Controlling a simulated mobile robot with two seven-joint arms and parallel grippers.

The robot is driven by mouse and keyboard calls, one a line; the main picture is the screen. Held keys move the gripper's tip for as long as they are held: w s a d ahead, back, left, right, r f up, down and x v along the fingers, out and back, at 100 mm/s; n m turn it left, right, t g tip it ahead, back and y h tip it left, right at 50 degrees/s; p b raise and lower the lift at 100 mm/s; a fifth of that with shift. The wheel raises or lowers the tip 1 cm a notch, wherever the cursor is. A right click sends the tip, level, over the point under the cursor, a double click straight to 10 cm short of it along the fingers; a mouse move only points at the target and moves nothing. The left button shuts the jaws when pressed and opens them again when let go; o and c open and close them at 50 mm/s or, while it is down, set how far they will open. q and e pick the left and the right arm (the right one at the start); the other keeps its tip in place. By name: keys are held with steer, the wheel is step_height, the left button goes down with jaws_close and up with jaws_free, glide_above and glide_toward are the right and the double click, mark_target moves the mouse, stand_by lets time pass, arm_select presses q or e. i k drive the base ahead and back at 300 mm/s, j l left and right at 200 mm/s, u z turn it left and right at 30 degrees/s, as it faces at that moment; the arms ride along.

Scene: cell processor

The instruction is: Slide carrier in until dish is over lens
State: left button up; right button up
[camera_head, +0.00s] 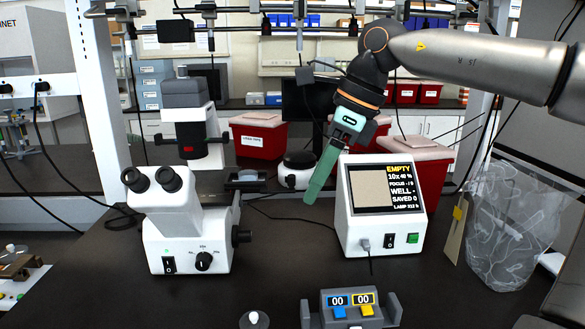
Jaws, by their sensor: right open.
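A white inverted microscope (185,220) stands on the dark bench at the left, its twin eyepieces facing me. A grey stage part (245,177), which looks like the carrier, sticks out to the right of the microscope body. A pale round shape on it may be the dish, but it is too small to be sure. The lens is hidden behind the microscope's front. My right gripper (316,186) hangs from the upper right, green fingers pointing down and left. It is open and empty, to the right of the carrier and apart from it. My left gripper is out of view.
A white display box (381,207) reading "EMPTY" stands close to the right of my gripper. A two-digit counter (349,308) is at the front. Red bins (258,137) stand behind.

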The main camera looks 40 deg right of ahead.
mark_target(229, 185)
steer(key=i+l, duration=0.3)
steer(key=l, duration=0.2)
steer(key=i+l, duration=0.35)
steer(key=l, duration=0.1)
